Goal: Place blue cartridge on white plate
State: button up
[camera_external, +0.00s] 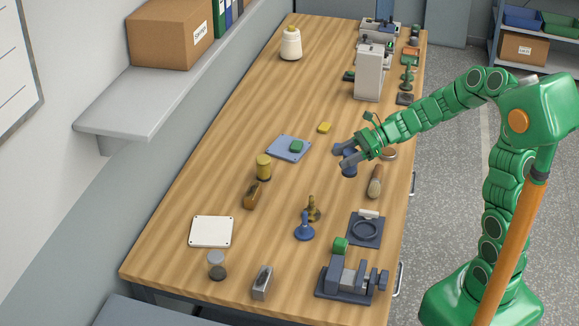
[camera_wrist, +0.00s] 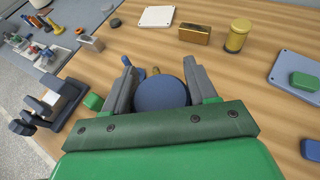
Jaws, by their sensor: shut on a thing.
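The blue cartridge (camera_wrist: 161,93) shows as a round dark-blue top between my two fingers in the wrist view. My gripper (camera_external: 349,161) is shut on it, over the right part of the table; the cartridge's lower part (camera_external: 349,171) shows just under the fingers. I cannot tell how far above the wood it is. The white plate (camera_external: 211,232) lies flat and empty near the table's left front; it also shows at the top of the wrist view (camera_wrist: 157,16). My gripper is well apart from it, to its right and farther back.
Between gripper and plate stand a blue knobbed piece (camera_external: 304,231), a brass piece (camera_external: 313,208), a yellow cylinder (camera_external: 263,167) and a brown block (camera_external: 251,195). A blue plate (camera_external: 280,153) bears a green block. A brush (camera_external: 375,182) lies right of the gripper.

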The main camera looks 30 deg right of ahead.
jog(key=shift+s+d+r, duration=0.1)
jog(key=shift+s+r, duration=0.05)
jog(key=shift+s, duration=0.2)
jog(key=a+r+n+g, duration=0.1)
jog(key=a+g, duration=0.1)
jog(key=a, duration=3.3)
send_over(205, 231)
jog(key=shift+t, duration=0.3)
jog(key=shift+f, duration=6.3)
jog(key=shift+s+f, duration=0.1)
jog(key=shift+f, duration=0.05)
